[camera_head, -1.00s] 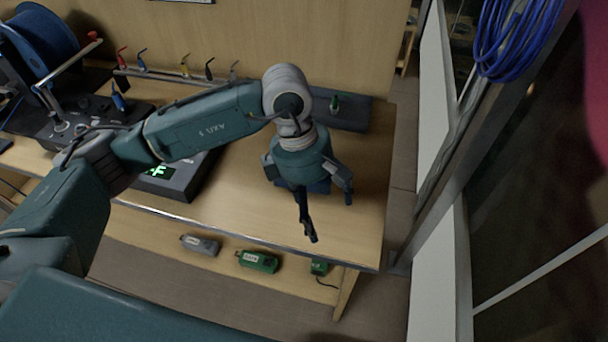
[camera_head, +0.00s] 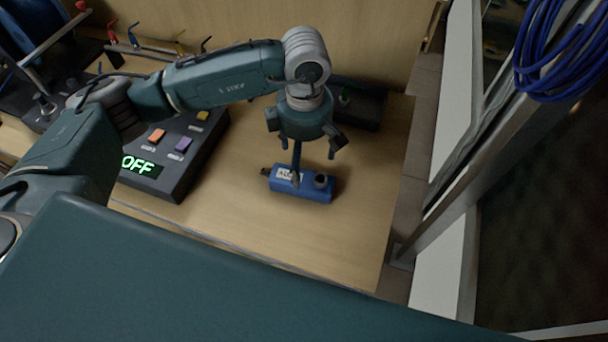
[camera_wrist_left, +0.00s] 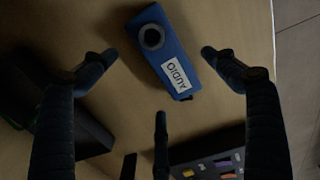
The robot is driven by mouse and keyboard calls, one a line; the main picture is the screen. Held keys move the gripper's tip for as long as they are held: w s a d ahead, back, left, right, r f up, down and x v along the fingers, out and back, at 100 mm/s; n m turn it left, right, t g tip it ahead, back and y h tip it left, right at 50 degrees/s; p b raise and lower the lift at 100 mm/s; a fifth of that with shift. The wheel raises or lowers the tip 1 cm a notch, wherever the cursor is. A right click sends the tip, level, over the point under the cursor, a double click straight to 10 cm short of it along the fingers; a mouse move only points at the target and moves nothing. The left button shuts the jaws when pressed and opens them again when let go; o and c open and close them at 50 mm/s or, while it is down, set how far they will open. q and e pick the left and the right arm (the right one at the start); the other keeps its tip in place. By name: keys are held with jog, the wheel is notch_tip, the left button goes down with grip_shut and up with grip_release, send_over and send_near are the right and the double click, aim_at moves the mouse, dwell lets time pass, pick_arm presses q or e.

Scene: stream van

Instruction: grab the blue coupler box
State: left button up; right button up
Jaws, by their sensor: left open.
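The blue coupler box (camera_head: 302,185) lies on the wooden bench near its right end. It has a white label and a dark round socket on top. In the left wrist view the blue box (camera_wrist_left: 164,48) shows the label "AUDIO" and sits between and beyond the spread fingers. My left gripper (camera_head: 304,165) is open and empty, just behind and above the box in the head view. One finger overlaps the box's label there; I cannot tell whether it touches. In the left wrist view the left gripper (camera_wrist_left: 158,72) has its fingers apart. My right gripper is not in view.
A dark control panel (camera_head: 180,160) with coloured buttons and a green "OFF" display stands left of the box. A dark block (camera_head: 358,108) lies behind the gripper. Blue cable (camera_head: 560,45) hangs at the upper right. The bench (camera_head: 345,245) is clear in front of the box.

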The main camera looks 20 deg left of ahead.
aim_at(304, 173)
pick_arm(q)
jog(key=shift+s+f, duration=0.2)
jog(key=shift+f, duration=0.6)
jog(key=shift+f+p, duration=0.3)
notch_tip(304, 173, down, 5)
jog(key=shift+w+r+p, duration=0.1)
jog(key=shift+p, duration=0.9)
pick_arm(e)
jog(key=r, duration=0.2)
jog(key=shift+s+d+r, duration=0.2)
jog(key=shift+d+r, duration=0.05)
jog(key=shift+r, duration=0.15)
pick_arm(q)
jog(key=shift+c, duration=1.3)
jog(key=c, duration=1.2)
jog(key=shift+w, duration=0.1)
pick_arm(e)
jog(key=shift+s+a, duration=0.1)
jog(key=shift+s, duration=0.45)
